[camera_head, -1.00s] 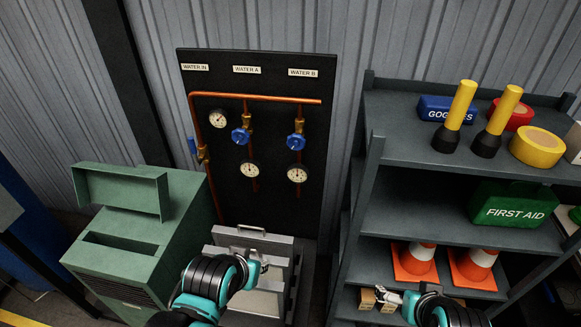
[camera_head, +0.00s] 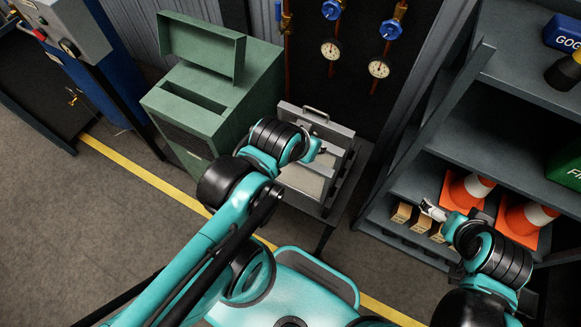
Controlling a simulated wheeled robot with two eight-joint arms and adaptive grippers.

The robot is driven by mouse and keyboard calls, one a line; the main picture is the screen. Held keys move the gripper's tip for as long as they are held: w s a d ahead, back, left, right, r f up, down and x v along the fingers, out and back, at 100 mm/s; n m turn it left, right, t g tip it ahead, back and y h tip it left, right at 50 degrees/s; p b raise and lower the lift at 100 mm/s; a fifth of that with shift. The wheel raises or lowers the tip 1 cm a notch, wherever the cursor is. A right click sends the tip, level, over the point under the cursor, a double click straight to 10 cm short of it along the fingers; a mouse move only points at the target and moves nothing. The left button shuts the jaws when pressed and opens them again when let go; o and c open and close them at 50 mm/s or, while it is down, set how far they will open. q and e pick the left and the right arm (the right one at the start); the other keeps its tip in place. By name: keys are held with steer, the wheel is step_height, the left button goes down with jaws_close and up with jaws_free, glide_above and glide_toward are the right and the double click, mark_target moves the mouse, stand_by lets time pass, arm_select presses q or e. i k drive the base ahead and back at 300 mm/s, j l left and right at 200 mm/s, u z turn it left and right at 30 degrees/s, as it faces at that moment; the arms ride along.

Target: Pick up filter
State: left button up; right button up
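A grey framed panel with a handle on its top edge, which looks like the filter (camera_head: 338,134), stands upright on a low grey stand (camera_head: 352,176) below the gauge board. My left arm reaches in front of it, and the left gripper (camera_head: 322,149) is at the panel's face, partly hidden by its own wrist. I cannot tell whether it touches the panel or how its fingers stand. My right gripper (camera_head: 430,208) is at the lower shelf near small cardboard boxes, away from the panel; its finger opening is too small to make out.
A green cabinet (camera_head: 205,122) with a raised lid and an open slot stands left of the panel. A dark shelf rack (camera_head: 481,134) with orange cones (camera_head: 466,190) and boxes (camera_head: 401,212) is on the right. A yellow line (camera_head: 140,172) crosses the open floor.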

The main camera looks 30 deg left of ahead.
mark_target(313, 180)
steer(key=l+u, duration=0.15)
steer(key=u, duration=0.25)
steer(key=l+u, duration=0.15)
steer(key=u, duration=0.2)
